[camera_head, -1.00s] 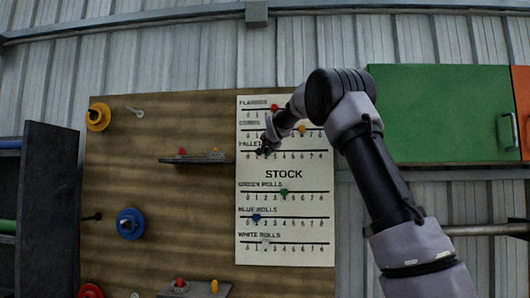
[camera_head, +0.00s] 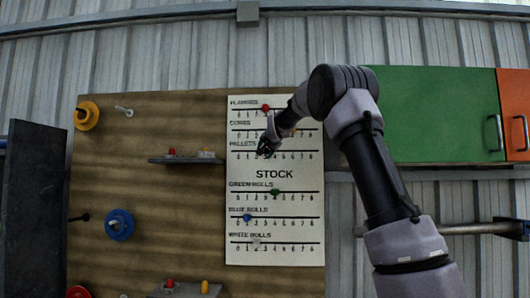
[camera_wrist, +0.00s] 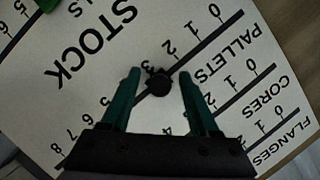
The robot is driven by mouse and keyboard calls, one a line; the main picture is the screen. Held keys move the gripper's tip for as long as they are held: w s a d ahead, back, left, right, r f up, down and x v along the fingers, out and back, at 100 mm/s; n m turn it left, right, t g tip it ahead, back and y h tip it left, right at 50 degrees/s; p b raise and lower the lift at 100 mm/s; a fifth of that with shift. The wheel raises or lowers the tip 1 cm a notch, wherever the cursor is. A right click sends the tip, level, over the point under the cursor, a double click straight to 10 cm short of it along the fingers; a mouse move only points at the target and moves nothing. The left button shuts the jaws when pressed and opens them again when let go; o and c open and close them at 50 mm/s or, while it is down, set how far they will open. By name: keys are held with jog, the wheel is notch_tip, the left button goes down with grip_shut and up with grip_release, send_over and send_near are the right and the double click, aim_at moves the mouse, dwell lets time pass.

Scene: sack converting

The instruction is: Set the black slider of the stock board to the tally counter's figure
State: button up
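The white stock board (camera_head: 290,217) hangs on a brown wooden panel, with several number lines and coloured sliders. In the wrist view the black slider (camera_wrist: 158,82) sits on the PALLETS line at about the 3 mark. My gripper (camera_head: 265,150) is at that line in the head view and hides the slider there. In the wrist view my gripper (camera_wrist: 159,76) is open, its green fingers on either side of the slider with a visible gap to each. I cannot make out the tally counter or its figure.
The CORES slider (camera_head: 295,132) is yellow and the FLANGES slider (camera_head: 265,108) red. Green (camera_head: 276,192), blue (camera_head: 247,217) and white (camera_head: 257,240) sliders are lower down. A small shelf (camera_head: 185,160) with small items juts out left of the board. A green cabinet (camera_head: 430,115) stands right.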

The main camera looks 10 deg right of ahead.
jog(key=v, duration=1.1)
jog(key=shift+d, duration=0.1)
jog(key=s+d+f+n+g, duration=0.1)
jog(key=s+d+f+g, duration=0.3)
jog(key=s, duration=0.6)
jog(key=s+d+f, duration=0.1)
jog(key=s+f, duration=0.4)
jog(key=s, duration=0.4)
jog(key=s+a+f+n+g+y, duration=0.1)
jog(key=s+f+n, duration=0.1)
jog(key=s+f, duration=0.5)
jog(key=s+a+f+n+g, duration=0.2)
jog(key=s+f, duration=0.6)
jog(key=s, duration=0.8)
jog(key=shift+s+a+f+g+y, duration=0.15)
jog(key=shift+a+g+y, duration=0.15)
jog(key=shift+y, duration=0.1)
